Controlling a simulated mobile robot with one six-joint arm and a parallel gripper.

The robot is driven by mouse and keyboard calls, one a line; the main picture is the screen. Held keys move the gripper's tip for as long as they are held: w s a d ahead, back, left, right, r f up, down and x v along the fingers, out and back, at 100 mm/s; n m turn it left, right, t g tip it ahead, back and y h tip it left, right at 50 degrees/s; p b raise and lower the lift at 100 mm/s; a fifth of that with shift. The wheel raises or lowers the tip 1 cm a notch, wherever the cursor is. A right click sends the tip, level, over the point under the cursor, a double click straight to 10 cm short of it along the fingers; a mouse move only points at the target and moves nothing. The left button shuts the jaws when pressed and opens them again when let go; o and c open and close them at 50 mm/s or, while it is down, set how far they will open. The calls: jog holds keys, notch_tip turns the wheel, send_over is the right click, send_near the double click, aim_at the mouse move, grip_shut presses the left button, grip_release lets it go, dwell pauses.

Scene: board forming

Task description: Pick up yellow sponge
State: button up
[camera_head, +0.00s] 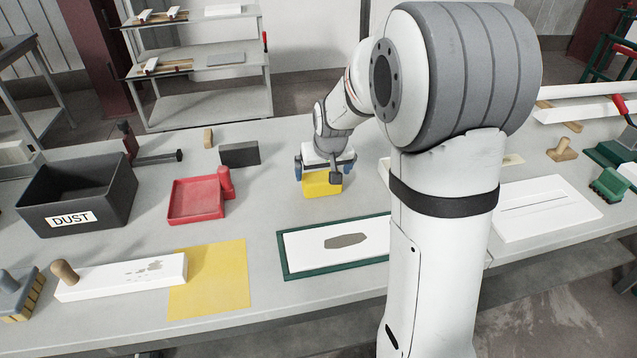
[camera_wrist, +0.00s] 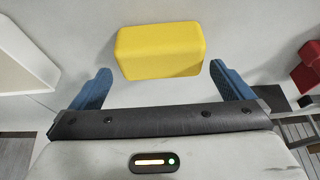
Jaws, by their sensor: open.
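The yellow sponge (camera_head: 322,184) lies on the grey table near the middle of the head view, partly covered by my gripper (camera_head: 325,168). In the wrist view the sponge (camera_wrist: 160,51) is a yellow block with rounded edges, just ahead of the fingertips. My gripper (camera_wrist: 161,82) is open, with one blue finger to each side of the sponge's near edge. The sponge sits roughly centred between the fingers, and both look apart from it. In the head view my gripper is over the sponge, pointing down; the exact height gap is hard to tell.
A red dustpan (camera_head: 196,203), a dark grey block (camera_head: 239,154) and a black DUST bin (camera_head: 80,190) stand to the left. A green-framed white board (camera_head: 300,250) lies in front. A yellow sheet (camera_head: 212,285) lies front left. Bare table surrounds the sponge.

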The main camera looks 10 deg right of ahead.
aim_at(322, 177)
jog(key=x, duration=0.4)
jog(key=shift+s+a, duration=0.1)
jog(key=shift+s, duration=0.05)
jog(key=shift+c, duration=0.6)
jog(key=c, duration=0.6)
